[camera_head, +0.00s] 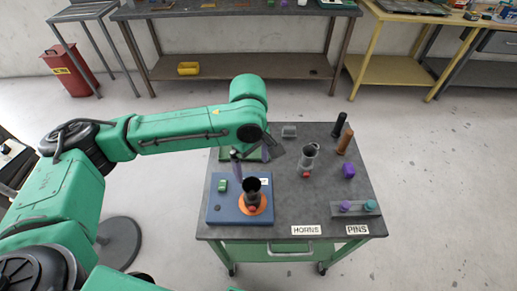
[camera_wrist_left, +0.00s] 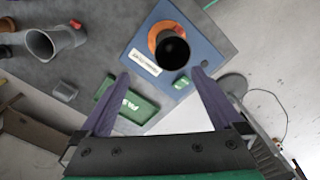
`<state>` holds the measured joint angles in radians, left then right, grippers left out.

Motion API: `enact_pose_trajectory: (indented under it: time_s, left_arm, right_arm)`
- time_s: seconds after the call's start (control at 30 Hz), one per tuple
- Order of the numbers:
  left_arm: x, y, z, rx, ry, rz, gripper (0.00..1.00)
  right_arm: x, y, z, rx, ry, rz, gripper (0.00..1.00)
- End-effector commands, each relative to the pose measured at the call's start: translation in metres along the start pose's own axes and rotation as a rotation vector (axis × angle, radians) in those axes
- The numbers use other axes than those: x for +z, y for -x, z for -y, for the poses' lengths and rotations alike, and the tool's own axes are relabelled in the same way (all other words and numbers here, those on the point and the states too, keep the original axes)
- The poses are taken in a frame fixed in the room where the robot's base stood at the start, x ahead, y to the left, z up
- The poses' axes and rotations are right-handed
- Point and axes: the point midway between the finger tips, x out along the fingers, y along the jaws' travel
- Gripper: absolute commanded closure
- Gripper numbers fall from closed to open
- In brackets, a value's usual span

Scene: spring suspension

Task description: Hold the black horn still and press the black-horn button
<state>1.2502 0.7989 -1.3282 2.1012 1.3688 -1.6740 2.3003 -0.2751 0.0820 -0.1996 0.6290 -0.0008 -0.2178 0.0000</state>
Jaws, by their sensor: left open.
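The black horn (camera_head: 252,186) stands upright on an orange disc (camera_head: 264,207) on a blue fixture (camera_head: 222,209), with a red button (camera_head: 253,206) at its near foot. In the left wrist view the horn's dark mouth (camera_wrist_left: 172,50) shows just beyond my left gripper (camera_wrist_left: 160,75), roughly between its fingertips. The purple fingers are spread wide and hold nothing. In the head view my left gripper (camera_head: 237,170) hangs above the fixture, behind and left of the horn; I see no contact. My right gripper is out of view.
A small green block (camera_head: 222,185) sits on the fixture's left. A grey horn (camera_head: 309,156) stands right of it. Black (camera_head: 339,125), brown (camera_head: 345,143) and purple (camera_head: 348,170) pieces stand at the right. A pin holder (camera_head: 355,209) is near the front edge. A green PASS tray (camera_wrist_left: 138,107) lies behind.

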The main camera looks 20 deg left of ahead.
Motion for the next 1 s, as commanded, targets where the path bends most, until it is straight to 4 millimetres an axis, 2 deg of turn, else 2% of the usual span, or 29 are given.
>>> enact_pose_trajectory:
  time_s: [0.07, 0.13, 0.3, 0.4, 0.5, 0.7, 0.83, 1.0]
  left_arm:
    - [0.0, -0.006, 0.001, -0.004, 0.004, 0.0, 0.0]
    - [0.0, -0.015, 0.001, -0.004, 0.003, 0.001, 0.0]
    - [0.0, -0.054, 0.001, -0.004, 0.001, -0.001, 0.0]
    - [0.001, -0.079, 0.001, -0.004, 0.0, 0.001, 0.0]
    - [0.001, -0.103, 0.0, -0.002, 0.0, 0.0, 0.0]
    - [0.001, -0.137, 0.0, 0.0, -0.001, 0.0, 0.0]
    - [0.001, -0.144, -0.001, 0.003, -0.002, 0.0, 0.0]
    - [0.001, -0.144, -0.001, 0.002, -0.002, 0.0, 0.0]
  right_arm:
    - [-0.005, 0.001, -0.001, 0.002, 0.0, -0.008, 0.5]
    - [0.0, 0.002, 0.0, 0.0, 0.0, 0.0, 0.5]
    - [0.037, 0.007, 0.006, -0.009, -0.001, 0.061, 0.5]
    - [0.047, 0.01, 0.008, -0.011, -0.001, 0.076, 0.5]
    - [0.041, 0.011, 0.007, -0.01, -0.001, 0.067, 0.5]
    - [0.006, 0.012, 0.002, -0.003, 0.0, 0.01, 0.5]
    - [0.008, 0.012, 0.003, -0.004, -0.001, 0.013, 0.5]
    - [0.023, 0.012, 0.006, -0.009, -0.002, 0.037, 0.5]
